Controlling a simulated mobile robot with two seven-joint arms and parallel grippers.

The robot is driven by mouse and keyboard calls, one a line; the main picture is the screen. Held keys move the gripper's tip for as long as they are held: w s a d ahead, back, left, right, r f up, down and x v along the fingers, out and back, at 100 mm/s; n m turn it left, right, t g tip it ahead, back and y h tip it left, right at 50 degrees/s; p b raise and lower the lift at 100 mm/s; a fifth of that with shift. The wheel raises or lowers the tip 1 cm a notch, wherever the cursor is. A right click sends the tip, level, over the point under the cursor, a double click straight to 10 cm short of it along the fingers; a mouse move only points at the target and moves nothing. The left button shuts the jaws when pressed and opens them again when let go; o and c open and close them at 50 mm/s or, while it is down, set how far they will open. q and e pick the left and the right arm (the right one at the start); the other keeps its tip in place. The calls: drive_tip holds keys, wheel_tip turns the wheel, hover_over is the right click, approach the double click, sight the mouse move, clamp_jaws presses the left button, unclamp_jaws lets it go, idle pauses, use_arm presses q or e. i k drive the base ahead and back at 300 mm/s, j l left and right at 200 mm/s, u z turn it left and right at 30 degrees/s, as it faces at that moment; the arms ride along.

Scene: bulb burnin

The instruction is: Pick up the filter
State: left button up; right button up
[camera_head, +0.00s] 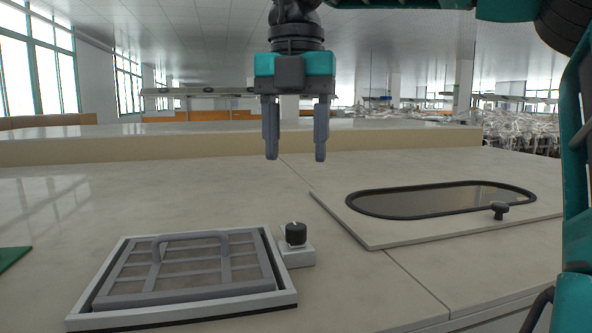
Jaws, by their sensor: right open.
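The filter (205,267) is a grey lattice panel with a raised bar handle (190,236). It lies flat inside a light frame (282,298) set on the counter at the lower left. My right gripper (296,157) points straight down above the counter. It is open, with nothing between its fingers, and is apart from the filter, higher up and to its right in the picture. My left gripper is not in the picture.
A black knob (296,234) on a small pale block stands at the frame's right. A raised panel with an oval window (440,199) and a small dark knob (499,209) lies at the right. A green piece (12,257) shows at the left edge. The counter's middle is clear.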

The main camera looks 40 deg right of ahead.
sight(175, 268)
drive_tip(key=k, duration=1.5)
